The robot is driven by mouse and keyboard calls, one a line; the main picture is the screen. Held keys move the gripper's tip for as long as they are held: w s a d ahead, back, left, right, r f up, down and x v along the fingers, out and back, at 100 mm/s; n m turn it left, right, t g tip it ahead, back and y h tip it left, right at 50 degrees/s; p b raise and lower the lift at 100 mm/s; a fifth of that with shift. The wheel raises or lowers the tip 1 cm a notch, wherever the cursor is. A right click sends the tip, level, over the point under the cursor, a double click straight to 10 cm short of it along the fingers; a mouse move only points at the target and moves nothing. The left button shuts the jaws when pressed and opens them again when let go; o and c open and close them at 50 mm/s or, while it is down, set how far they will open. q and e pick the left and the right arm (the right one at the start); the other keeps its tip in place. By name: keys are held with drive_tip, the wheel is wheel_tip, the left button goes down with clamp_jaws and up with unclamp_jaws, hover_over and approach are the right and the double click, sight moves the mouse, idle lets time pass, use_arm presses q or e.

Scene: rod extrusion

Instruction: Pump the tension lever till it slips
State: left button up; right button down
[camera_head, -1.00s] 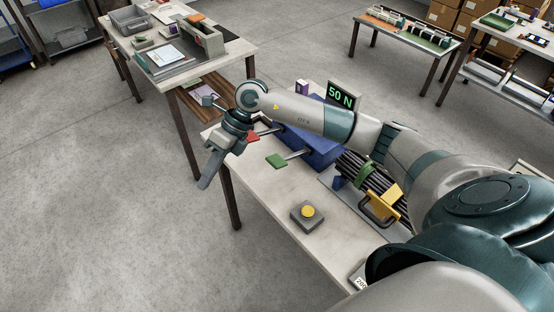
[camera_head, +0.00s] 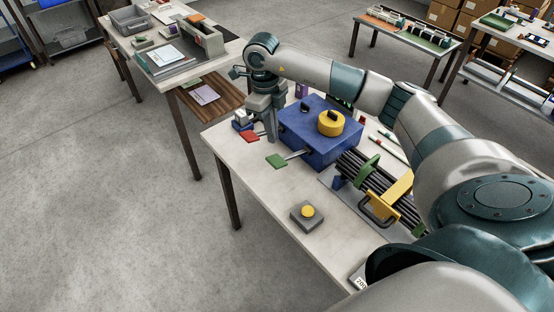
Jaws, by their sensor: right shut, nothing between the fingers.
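A blue machine box (camera_head: 310,145) with a yellow knob (camera_head: 331,124) on top stands on the near table. Two levers reach out from its left side: one with a red paddle (camera_head: 250,137) and one with a green paddle (camera_head: 276,161). I cannot tell which is the tension lever. My right gripper (camera_head: 270,139) points down between the red paddle and the box, close to the red lever's rod. Its fingers are shut and empty; whether they touch the rod is unclear. My forearm hides most of the display. My left gripper is out of view.
A grey button box with a yellow button (camera_head: 307,211) sits at the table's front. A bundle of dark rods (camera_head: 366,178) with a yellow handled clamp (camera_head: 385,204) lies right of the machine. The table's left front (camera_head: 250,175) is clear. Another table (camera_head: 180,75) stands behind left.

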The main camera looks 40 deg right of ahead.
sight(274, 158)
drive_tip(key=shift+s+d+f+b, duration=0.15)
drive_tip(key=shift+f+b, duration=0.65)
drive_tip(key=shift+f, duration=0.95)
drive_tip(key=shift+s+a+f+b, duration=0.15)
drive_tip(key=shift+f+b, duration=0.6)
drive_tip(key=shift+f, duration=0.95)
drive_tip(key=shift+d, duration=0.1)
drive_tip(key=shift+f+b, duration=1.85)
drive_tip(key=shift+f, duration=0.4)
